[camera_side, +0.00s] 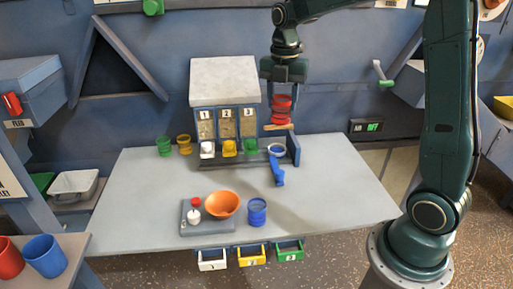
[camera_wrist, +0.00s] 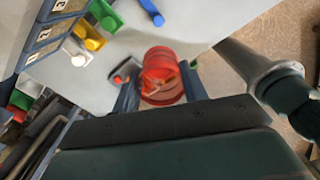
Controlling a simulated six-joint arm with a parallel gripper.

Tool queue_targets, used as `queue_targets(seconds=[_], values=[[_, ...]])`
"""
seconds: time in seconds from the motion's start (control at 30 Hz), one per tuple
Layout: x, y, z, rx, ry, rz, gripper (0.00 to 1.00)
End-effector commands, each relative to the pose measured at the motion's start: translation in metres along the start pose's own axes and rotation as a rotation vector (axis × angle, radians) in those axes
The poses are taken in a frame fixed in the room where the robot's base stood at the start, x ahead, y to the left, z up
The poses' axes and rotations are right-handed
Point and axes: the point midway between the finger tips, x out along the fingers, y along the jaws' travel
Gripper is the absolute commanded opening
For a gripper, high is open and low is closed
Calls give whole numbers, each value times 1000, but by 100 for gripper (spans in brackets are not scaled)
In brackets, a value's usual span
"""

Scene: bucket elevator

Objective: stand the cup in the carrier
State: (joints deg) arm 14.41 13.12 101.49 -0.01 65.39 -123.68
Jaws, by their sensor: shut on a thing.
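My gripper (camera_side: 283,97) is at the back of the table, right of the numbered dispenser, and is shut on a red cup (camera_side: 282,104). The cup hangs above the table and looks roughly upright. In the wrist view the red cup (camera_wrist: 162,62) sits between the two fingers of my gripper (camera_wrist: 160,78). A flat tan piece (camera_side: 280,127) shows just under the cup; I cannot tell if they touch. Below is a pale ring (camera_side: 276,149) beside a blue upright (camera_side: 294,149). I cannot tell whether this ring is the carrier.
The dispenser (camera_side: 226,82) has white, yellow and green parts at its foot. A blue lever (camera_side: 278,172) projects forward below the ring. An orange bowl (camera_side: 222,204), a blue cup (camera_side: 257,212) and a grey box (camera_side: 207,226) stand at the front. The table's right side is clear.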

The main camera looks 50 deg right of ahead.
Motion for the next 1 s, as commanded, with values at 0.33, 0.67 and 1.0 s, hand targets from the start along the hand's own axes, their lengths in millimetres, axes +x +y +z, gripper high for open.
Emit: queue_targets(seconds=[0.33, 0.67, 1.0], values=[[-1, 31, 72, 105, 0, 0, 21], [4, 45, 138, 199, 0, 0, 21], [10, 47, 173, 251, 0, 0, 21]])
